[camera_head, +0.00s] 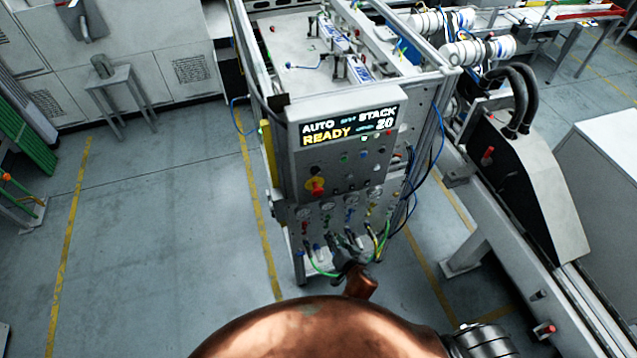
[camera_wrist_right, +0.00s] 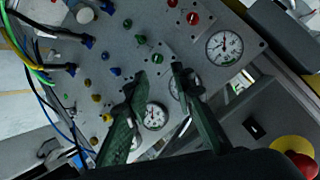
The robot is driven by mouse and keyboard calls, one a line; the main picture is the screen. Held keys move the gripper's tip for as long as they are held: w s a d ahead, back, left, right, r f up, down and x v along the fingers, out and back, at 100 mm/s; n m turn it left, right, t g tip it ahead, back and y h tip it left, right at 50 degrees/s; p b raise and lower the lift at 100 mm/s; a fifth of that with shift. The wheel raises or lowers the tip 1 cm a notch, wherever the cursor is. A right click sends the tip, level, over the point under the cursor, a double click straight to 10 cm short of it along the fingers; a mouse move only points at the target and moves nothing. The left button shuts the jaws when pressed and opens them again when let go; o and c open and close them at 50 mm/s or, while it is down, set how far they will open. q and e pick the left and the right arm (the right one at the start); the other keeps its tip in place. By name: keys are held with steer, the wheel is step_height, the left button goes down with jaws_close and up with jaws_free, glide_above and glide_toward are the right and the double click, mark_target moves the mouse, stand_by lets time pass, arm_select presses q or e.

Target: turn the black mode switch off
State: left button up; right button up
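The control box (camera_head: 345,150) hangs on the front of the machine, with a lit display reading AUTO, STACK, READY and 20. Small dark knobs sit in a row below its buttons; I cannot tell which is the black mode switch or how it is set. In the right wrist view one small black control (camera_wrist_right: 254,128) shows on a grey face at the lower right. My right gripper (camera_head: 350,262) is below the box, in front of the lower gauge panel; in the wrist view (camera_wrist_right: 157,74) its two fingers are apart, with nothing between them. My left gripper is not in view.
A red and yellow emergency knob (camera_head: 315,184) sits at the box's left, near the row. Gauges (camera_wrist_right: 224,47), coloured fittings and hoses (camera_wrist_right: 40,75) crowd the panel around my right gripper. Floor (camera_head: 180,220) left of the machine is clear.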

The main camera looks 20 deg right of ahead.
steer(key=w+a+r+m+t+b, duration=0.1)
steer(key=a+r+m+t, duration=0.1)
steer(key=r, duration=0.6)
steer(key=w+a+r+m+t, duration=0.1)
steer(key=a+r, duration=0.1)
steer(key=r, duration=0.7)
steer(key=m+t, duration=0.3)
glide_toward(316, 171)
steer(key=w+p, duration=0.2)
steer(key=w, duration=0.5)
steer(key=shift+w+f, duration=0.15)
steer(key=shift+w, duration=0.1)
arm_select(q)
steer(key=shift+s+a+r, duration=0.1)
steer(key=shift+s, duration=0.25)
arm_select(e)
steer(key=shift+m, duration=0.3)
steer(key=shift+c, duration=0.3)
jaws_close()
steer(key=shift+f, duration=0.1)
